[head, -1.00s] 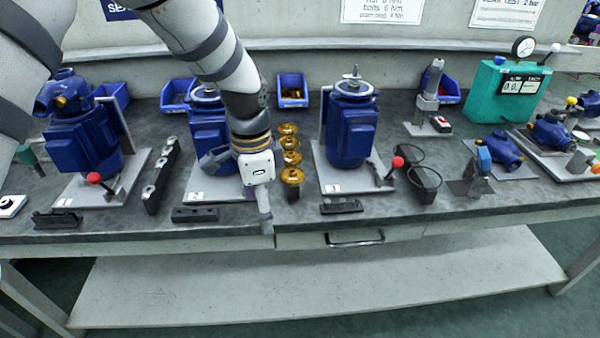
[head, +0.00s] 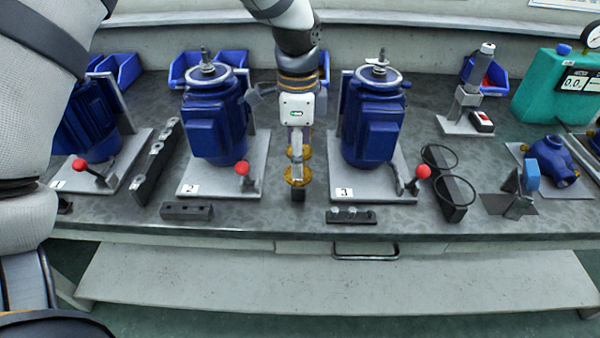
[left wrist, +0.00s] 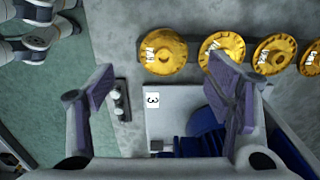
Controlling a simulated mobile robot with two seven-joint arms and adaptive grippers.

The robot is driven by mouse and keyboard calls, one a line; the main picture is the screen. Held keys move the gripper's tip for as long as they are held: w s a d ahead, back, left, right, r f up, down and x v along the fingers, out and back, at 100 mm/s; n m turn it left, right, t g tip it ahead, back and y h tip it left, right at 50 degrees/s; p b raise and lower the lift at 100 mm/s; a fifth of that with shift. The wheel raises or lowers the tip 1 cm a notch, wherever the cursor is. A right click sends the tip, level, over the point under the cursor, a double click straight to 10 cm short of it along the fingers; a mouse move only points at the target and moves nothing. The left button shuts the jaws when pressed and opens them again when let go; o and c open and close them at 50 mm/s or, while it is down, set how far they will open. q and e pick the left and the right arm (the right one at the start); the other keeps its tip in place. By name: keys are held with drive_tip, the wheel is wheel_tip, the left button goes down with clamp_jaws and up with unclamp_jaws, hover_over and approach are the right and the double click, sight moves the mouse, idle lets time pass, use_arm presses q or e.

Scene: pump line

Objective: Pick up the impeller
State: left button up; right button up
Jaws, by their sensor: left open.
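Several gold impellers stand in a row between motor stations 2 and 3; the nearest impeller (head: 297,177) sits on a dark block. In the left wrist view the row runs along the top, with the leftmost impeller (left wrist: 165,52) whole and the rightmost cut by the frame edge. Each carries a small white label that I cannot read surely. My left gripper (head: 297,148) hangs over the row, pointing down, and hides part of it. In the left wrist view my left gripper (left wrist: 166,88) is open with nothing between its fingers. My right gripper is not in view.
Blue motor 2 (head: 213,125) stands left of the row and blue motor 3 (head: 372,125) right of it, both with red-knobbed levers (head: 423,171). A dark block with bolts (head: 350,215) lies near the front edge. A teal test unit (head: 548,88) stands at right.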

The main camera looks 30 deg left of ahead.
use_arm(q)
drive_tip(key=f, duration=0.4)
drive_tip(key=shift+w+a+f, duration=0.15)
drive_tip(key=shift+w+f, duration=0.05)
drive_tip(key=shift+r, duration=0.1)
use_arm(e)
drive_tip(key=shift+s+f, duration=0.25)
use_arm(q)
drive_tip(key=c, duration=0.9)
drive_tip(key=shift+s, duration=0.1)
clamp_jaws()
